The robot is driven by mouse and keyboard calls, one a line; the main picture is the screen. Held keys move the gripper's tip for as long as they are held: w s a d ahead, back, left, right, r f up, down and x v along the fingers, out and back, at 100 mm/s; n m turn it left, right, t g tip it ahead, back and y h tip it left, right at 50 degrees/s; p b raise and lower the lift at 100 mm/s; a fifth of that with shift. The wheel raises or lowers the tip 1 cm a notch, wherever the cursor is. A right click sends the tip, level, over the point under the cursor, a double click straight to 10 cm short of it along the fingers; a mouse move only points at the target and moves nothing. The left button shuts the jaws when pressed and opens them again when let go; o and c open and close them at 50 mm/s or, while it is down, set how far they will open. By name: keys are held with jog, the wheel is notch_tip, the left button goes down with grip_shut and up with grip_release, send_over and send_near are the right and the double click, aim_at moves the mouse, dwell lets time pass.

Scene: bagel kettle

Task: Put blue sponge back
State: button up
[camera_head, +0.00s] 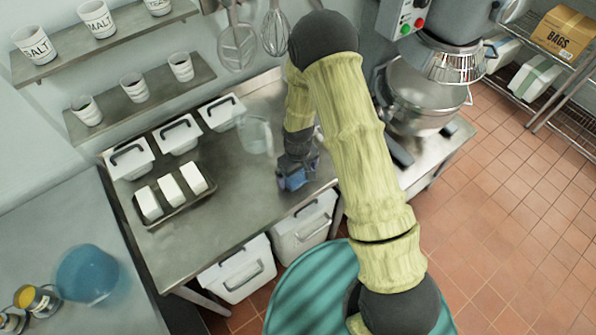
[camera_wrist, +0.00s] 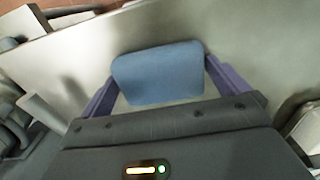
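The blue sponge (camera_wrist: 158,75) sits between the two purple fingers of my gripper (camera_wrist: 160,72) in the wrist view, with a finger against each side edge. In the head view my gripper (camera_head: 296,178) points down at the right part of the steel table (camera_head: 235,185), near its front edge. The sponge shows there only as a small blue patch (camera_head: 291,182), partly hidden by the gripper. I cannot tell whether the sponge touches the table top.
A clear jug (camera_head: 255,135), white lidded tubs (camera_head: 180,137) and a tray of white blocks (camera_head: 150,204) stand on the table. A mixer (camera_head: 420,95) stands to the right. A blue bowl (camera_head: 88,274) is on the left counter. The table's middle is clear.

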jog(key=shift+r, duration=0.15)
notch_tip(320, 180, up, 12)
jog(key=b, duration=0.3)
dwell(0.4)
dwell(0.5)
jog(key=s+d+r+m+t, duration=0.2)
jog(key=s+d+r+m, duration=0.4)
jog(key=s+d+r, duration=0.4)
jog(key=s+d, duration=0.2)
jog(key=d, duration=0.1)
jog(key=shift+s+d+m+t, duration=0.2)
jog(key=shift+d+m+t, duration=0.1)
jog(key=shift+m, duration=0.1)
dwell(0.4)
